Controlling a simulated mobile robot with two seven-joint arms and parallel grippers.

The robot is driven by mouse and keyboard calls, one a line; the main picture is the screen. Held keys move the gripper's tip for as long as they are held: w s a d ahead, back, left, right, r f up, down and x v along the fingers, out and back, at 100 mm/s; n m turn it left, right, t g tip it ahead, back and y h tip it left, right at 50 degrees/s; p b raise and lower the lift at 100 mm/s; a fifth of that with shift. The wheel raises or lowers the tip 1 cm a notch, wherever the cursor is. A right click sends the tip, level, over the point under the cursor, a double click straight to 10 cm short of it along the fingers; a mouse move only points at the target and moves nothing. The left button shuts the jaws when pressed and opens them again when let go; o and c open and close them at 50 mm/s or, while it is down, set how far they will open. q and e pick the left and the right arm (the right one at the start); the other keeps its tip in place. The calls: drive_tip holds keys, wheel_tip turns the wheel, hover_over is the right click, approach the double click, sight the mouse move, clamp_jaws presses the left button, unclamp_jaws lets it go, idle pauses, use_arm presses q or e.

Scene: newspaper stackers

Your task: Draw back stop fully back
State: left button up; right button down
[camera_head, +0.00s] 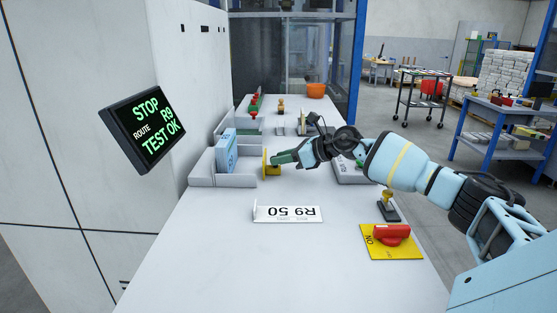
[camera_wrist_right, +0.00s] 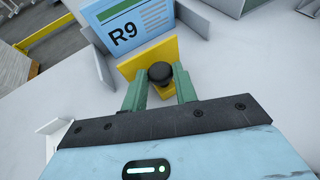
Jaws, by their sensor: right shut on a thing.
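The back stop (camera_head: 266,164) is a small yellow upright plate on the white table, just right of a grey guide. It also shows in the right wrist view (camera_wrist_right: 137,60), with a black round knob (camera_wrist_right: 160,73) on a yellow foot. My right gripper (camera_head: 276,159) has its green fingers on either side of the knob and is shut on it; the fingers also show in the wrist view (camera_wrist_right: 160,88). A blue and white bundle (camera_head: 227,153) marked R9 stands upright in the grey guide, left of the stop, with a gap between. My left gripper is out of view.
A screen (camera_head: 144,128) on the left reads STOP, ROUTE R9, TEST OK.

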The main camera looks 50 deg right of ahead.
drive_tip(key=shift+s+d, duration=0.4)
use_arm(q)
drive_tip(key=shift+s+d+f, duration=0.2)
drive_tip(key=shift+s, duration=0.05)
use_arm(e)
drive_tip(key=c, duration=1.5)
unclamp_jaws()
drive_tip(key=o, duration=0.4)
drive_tip(key=shift+s+d, duration=0.1)
drive_tip(key=shift+s, duration=0.1)
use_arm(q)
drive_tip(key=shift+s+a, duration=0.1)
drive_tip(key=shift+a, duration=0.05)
use_arm(e)
drive_tip(key=shift+w, duration=0.1)
